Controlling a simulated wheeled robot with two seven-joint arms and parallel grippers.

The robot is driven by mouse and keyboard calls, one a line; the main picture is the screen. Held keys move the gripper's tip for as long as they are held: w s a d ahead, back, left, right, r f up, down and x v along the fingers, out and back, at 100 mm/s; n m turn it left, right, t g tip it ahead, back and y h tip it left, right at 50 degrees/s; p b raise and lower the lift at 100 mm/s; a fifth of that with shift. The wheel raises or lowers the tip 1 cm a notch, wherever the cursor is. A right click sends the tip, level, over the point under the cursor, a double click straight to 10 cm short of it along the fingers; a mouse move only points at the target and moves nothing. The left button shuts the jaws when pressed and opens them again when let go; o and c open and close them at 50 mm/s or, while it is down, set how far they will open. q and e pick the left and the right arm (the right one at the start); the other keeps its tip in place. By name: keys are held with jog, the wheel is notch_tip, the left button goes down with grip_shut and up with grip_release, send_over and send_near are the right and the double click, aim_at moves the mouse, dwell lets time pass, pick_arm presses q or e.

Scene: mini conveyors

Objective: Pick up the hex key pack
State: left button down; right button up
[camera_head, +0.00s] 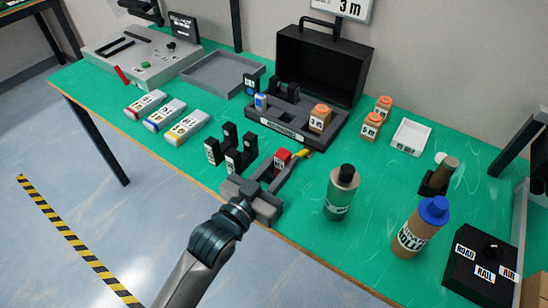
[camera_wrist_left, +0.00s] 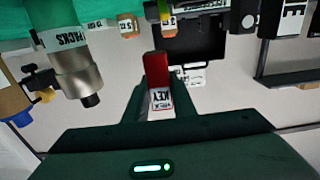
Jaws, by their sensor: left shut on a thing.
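The hex key pack (camera_head: 282,158) is a small red box with a white label, near the front middle of the green table in the head view. My left gripper (camera_head: 280,168) is shut on it, with a finger on each side. In the left wrist view the pack (camera_wrist_left: 157,78) stands between the fingers, its red face and "HEX KEY" label showing. Whether its underside touches the table cannot be told. My right gripper is not in view.
Black upright holders (camera_head: 230,147) stand just left of the pack, and a yellow-tipped thing (camera_head: 302,153) lies close on its right. A green-labelled bottle (camera_head: 341,193) and a blue-capped bottle (camera_head: 422,228) stand to the right. An open black case (camera_head: 318,65) is behind.

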pick_arm(q)
jog(key=s+r, duration=0.1)
jog(key=s+d, duration=0.1)
jog(key=s+r, duration=0.1)
jog(key=s, duration=0.1)
jog(key=shift+d+r, duration=0.35)
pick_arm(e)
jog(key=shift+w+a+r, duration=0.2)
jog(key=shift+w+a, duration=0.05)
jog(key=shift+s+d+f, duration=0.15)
pick_arm(q)
jog(key=w+a+n+t+y, duration=0.1)
jog(key=w+a+n+y, duration=0.1)
jog(key=a, duration=0.6)
jog(key=w+a+n+t+y, duration=0.1)
jog(key=a+n+y, duration=0.1)
jog(key=a+y, duration=0.3)
jog(key=w+a+n+t+y, duration=0.1)
jog(key=w+a+n+y, duration=0.1)
jog(key=a, duration=1)
jog(key=shift+w+a+r+n+y, duration=0.25)
jog(key=shift+w+r+n+y, duration=0.1)
jog(key=shift+n+y, duration=0.35)
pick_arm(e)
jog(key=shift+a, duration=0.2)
pick_arm(q)
jog(key=shift+d, duration=0.15)
